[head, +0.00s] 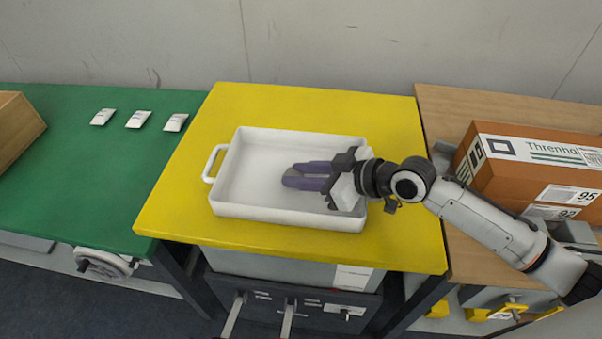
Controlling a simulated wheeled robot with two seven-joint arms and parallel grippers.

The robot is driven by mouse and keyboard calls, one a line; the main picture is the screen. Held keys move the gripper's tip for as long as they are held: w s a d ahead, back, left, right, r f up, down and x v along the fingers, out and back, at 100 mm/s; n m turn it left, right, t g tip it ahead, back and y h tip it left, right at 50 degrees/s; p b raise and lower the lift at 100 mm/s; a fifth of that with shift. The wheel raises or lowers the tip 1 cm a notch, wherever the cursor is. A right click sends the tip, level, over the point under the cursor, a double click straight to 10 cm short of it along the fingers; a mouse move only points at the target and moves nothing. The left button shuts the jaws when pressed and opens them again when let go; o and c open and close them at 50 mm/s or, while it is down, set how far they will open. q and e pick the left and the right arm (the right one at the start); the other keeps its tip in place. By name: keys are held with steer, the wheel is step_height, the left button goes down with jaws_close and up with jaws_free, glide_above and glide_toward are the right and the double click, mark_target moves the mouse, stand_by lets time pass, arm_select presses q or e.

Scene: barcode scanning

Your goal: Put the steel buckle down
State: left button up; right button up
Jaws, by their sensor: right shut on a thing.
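My right gripper (292,175) reaches in from the right over the white tray (290,218). Its two long purple fingers point left, above or inside the right half of the tray. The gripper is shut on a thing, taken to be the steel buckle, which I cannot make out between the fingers. I cannot tell whether the fingers touch the tray floor. The rest of the tray floor looks empty. My left gripper is not in view.
The tray stands on a yellow table (190,185). On the left, a green table (70,190) bears three small white packets (138,119) and a wooden box (15,130). On the right, a wooden table (450,115) holds orange-brown cartons (510,180).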

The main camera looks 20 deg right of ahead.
steer(key=o, duration=1.1)
steer(key=shift+f, duration=0.1)
steer(key=shift+c, duration=0.2)
steer(key=v, duration=1)
steer(key=shift+s+d, duration=0.2)
steer(key=shift+d, duration=0.1)
steer(key=shift+s+d+r, duration=0.3)
steer(key=shift+s+r, duration=0.1)
steer(key=shift+r, duration=0.15)
